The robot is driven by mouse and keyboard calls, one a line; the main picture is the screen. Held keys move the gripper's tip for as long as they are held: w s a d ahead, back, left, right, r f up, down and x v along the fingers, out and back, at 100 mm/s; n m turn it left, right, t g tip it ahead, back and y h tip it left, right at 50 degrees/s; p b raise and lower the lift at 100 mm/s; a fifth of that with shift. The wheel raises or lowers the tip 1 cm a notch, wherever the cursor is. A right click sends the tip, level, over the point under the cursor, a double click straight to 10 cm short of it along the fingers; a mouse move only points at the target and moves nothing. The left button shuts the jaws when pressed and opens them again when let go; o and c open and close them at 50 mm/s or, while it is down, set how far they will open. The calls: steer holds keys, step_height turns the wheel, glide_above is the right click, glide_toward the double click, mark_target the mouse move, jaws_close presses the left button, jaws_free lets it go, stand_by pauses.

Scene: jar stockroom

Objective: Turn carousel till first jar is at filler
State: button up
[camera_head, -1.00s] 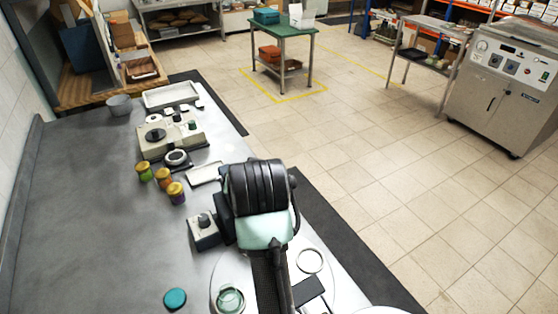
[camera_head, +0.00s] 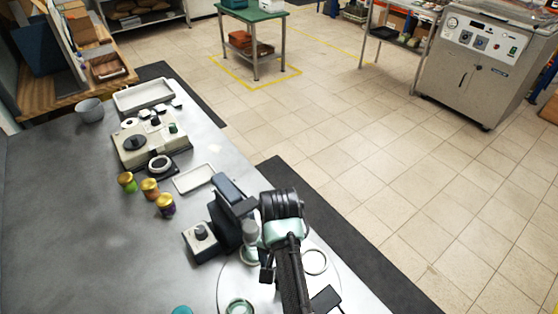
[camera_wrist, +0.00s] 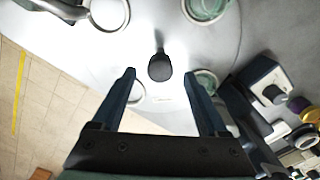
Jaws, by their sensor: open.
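The carousel (camera_head: 290,295) is a pale round plate at the bottom of the head view, partly hidden by my arm. In the wrist view the carousel (camera_wrist: 185,40) carries ring seats around a dark upright knob (camera_wrist: 160,66). One greenish glass jar (camera_wrist: 206,9) sits at the top; another jar (camera_wrist: 205,79) sits beside the dark filler (camera_wrist: 237,103), partly behind my finger. In the head view the filler (camera_head: 231,205) stands at the carousel's edge. My gripper (camera_wrist: 163,75) is open, its fingers either side of the knob in the picture; contact cannot be told.
A control box (camera_head: 201,238) with a knob stands left of the filler. Several gold-lidded jars (camera_head: 150,189), a white tray (camera_head: 195,178) and a scale-like device (camera_head: 150,140) stand farther back. A dark flat part (camera_head: 325,298) lies at the carousel's right.

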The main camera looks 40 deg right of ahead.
steer(key=shift+f, duration=2)
jaws_close()
steer(key=shift+r, duration=0.1)
